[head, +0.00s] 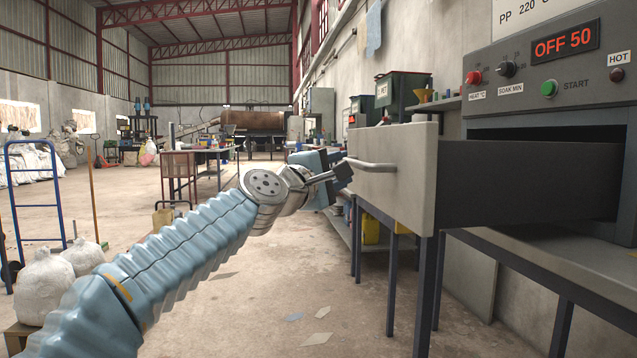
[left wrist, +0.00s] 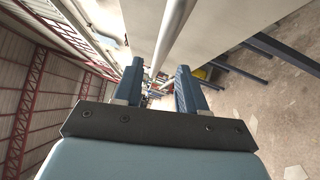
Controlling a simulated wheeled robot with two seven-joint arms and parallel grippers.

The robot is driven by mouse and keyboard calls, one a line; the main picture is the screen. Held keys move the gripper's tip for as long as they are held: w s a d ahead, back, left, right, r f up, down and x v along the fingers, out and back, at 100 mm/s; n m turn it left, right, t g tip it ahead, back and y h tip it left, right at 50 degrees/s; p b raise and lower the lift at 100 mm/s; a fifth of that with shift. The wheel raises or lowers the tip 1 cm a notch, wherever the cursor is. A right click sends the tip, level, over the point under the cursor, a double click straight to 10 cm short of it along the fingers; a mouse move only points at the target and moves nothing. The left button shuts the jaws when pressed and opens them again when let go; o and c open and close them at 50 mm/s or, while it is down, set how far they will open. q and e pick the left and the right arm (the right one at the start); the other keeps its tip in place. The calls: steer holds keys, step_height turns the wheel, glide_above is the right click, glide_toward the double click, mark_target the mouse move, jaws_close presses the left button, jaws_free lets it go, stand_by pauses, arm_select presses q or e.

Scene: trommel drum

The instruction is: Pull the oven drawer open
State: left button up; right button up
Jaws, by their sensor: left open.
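The oven drawer (head: 405,180) stands well out of the oven, its pale front panel apart from the oven body and its dark side (head: 530,182) exposed. Its bar handle (head: 370,165) sticks out from the front panel. Whether the fingers touch the bar I cannot tell. My right gripper is not in view.
The oven panel reads "OFF 50" (head: 565,42), with a green START button (head: 549,88) and a HOT lamp (head: 617,74). The oven sits on a dark metal stand (head: 565,290). A blue hand truck (head: 35,190) and white sacks (head: 45,285) stand at left. The middle floor is mostly clear.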

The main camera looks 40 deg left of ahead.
arm_select(q)
steer(key=s+f, duration=0.1)
steer(key=s, duration=0.7)
steer(key=shift+d, duration=0.35)
steer(key=shift+f, duration=0.1)
